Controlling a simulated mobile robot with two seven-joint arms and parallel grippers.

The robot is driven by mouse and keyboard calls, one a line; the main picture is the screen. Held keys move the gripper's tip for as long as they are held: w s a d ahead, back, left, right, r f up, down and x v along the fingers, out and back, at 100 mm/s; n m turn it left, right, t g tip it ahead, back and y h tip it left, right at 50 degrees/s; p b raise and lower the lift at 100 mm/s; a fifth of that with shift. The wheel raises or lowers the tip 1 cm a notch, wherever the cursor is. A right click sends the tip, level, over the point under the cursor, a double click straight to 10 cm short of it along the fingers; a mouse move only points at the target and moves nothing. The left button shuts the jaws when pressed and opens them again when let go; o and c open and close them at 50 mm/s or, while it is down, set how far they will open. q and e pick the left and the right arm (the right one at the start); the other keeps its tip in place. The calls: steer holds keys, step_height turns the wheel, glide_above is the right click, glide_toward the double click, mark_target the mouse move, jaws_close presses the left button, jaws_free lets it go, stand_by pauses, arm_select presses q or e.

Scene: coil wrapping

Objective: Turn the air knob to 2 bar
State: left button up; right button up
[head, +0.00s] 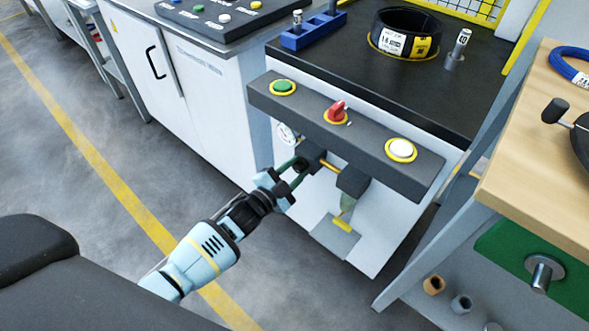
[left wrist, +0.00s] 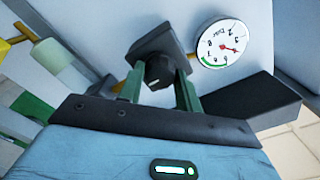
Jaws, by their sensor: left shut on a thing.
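The black air knob (left wrist: 158,72) sits on a dark regulator block (left wrist: 160,45) in the left wrist view. My left gripper (left wrist: 158,84) is shut on the knob, one green finger on each side. In the head view the left gripper (head: 294,168) reaches in under the front panel, and the knob is small and partly covered by it. A round white pressure gauge (left wrist: 221,43) with a red needle is right of the knob. Its dial appears rotated and the numbers are too small to read surely. In the head view the gauge (head: 287,134) is partly hidden. My right gripper is not in view.
A dark control panel (head: 345,132) overhangs the knob, with a green button (head: 283,87), a red switch (head: 337,110) and a white button (head: 401,149). A brass pipe (head: 331,167) leads right to a filter unit (head: 352,182). A wooden bench (head: 520,150) stands at right.

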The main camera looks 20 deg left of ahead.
arm_select(q)
steer(key=n, duration=0.4)
steer(key=shift+n, duration=0.3)
steer(key=n, duration=0.9)
steer(key=shift+a, duration=0.1)
steer(key=shift+n+b, duration=0.6)
steer(key=shift+n, duration=1.5)
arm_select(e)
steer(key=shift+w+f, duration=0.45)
arm_select(q)
steer(key=shift+w, duration=0.1)
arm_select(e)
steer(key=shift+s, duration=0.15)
arm_select(q)
steer(key=o, duration=0.9)
steer(key=shift+o, duration=0.2)
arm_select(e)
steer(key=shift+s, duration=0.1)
